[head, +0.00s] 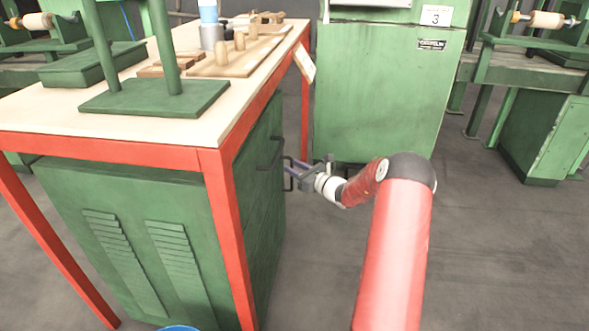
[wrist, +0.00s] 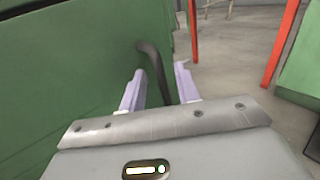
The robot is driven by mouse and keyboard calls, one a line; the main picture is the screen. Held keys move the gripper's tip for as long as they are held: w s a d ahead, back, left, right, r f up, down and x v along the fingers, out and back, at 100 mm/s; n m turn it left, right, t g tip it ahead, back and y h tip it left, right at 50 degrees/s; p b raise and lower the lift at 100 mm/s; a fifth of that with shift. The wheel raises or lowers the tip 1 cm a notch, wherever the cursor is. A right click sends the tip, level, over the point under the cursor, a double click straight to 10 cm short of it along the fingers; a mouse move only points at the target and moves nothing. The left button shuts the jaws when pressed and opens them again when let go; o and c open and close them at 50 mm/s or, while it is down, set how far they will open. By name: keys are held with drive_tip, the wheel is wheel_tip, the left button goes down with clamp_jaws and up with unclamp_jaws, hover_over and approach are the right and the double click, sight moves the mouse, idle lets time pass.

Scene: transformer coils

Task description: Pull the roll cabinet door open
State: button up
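The green roll cabinet (head: 120,235) stands under the red-framed table. Its door is on the right-hand side, seen at a steep angle, and looks closed. A dark bar handle (head: 271,152) sticks out from the upper part of that side. My gripper (head: 287,168) is at the handle, coming from the right. In the wrist view the green door (wrist: 70,75) fills the left, and the curved dark handle (wrist: 153,64) runs between the two pale fingers of my gripper (wrist: 159,82). The fingers stand apart, with gaps beside the handle. The handle's lower end is hidden behind the gripper body.
The table's red leg (head: 230,235) stands at the cabinet's front corner. A tall green machine cabinet (head: 380,95) stands behind my gripper. Wooden pieces and a green stand (head: 155,97) are on the tabletop. The grey floor (head: 490,250) at the right is clear.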

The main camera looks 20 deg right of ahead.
drive_tip(key=shift+w+a, duration=0.1)
drive_tip(key=shift+w, duration=0.15)
clamp_jaws()
